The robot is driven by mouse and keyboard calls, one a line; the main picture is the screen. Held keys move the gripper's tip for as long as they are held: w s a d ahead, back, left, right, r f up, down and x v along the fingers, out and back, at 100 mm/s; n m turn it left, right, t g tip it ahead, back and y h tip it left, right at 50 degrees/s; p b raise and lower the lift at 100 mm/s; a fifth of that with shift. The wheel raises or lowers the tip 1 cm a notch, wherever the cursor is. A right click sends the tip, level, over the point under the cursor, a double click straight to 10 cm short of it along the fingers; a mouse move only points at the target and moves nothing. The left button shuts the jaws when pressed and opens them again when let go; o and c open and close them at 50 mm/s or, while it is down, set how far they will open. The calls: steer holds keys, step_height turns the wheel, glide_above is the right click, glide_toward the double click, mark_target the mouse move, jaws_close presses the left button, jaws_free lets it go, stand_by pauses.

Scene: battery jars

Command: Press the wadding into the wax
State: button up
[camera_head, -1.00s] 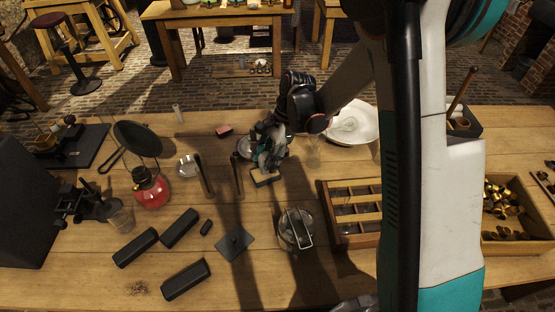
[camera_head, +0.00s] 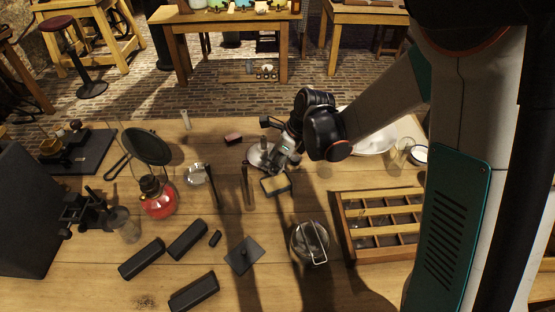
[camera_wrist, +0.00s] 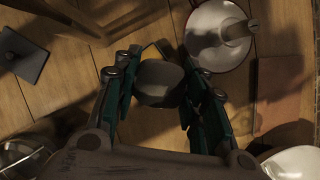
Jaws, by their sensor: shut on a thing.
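My gripper (camera_head: 280,163) is at the middle of the table, just above and behind a small dark tray with a pale yellow top (camera_head: 277,185). In the wrist view my gripper (camera_wrist: 161,92) is shut on a dark, rounded, thick piece (camera_wrist: 160,84), which sits between the fingers. I cannot tell for sure whether this piece is the wadding. The yellow filling may be the wax. In the wrist view the held piece hides most of what lies under it, so I cannot tell whether it touches the filling.
A pale round dish with an upright rod (camera_wrist: 214,50) stands close beside my gripper. A reddish block (camera_head: 233,139), upright dark rods (camera_head: 248,187), a wire-handled jar (camera_head: 310,243), a divided wooden tray (camera_head: 345,230) and a white bowl (camera_head: 380,137) are around. Bare table lies between.

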steer(key=shift+f+b, duration=1.85)
steer(key=shift+f, duration=1.05)
steer(key=shift+f+b, duration=0.2)
steer(key=shift+b, duration=0.1)
steer(key=shift+r, duration=0.1)
steer(key=shift+r+p, duration=2.3)
steer(key=shift+r, duration=1.1)
steer(key=shift+r, duration=0.1)
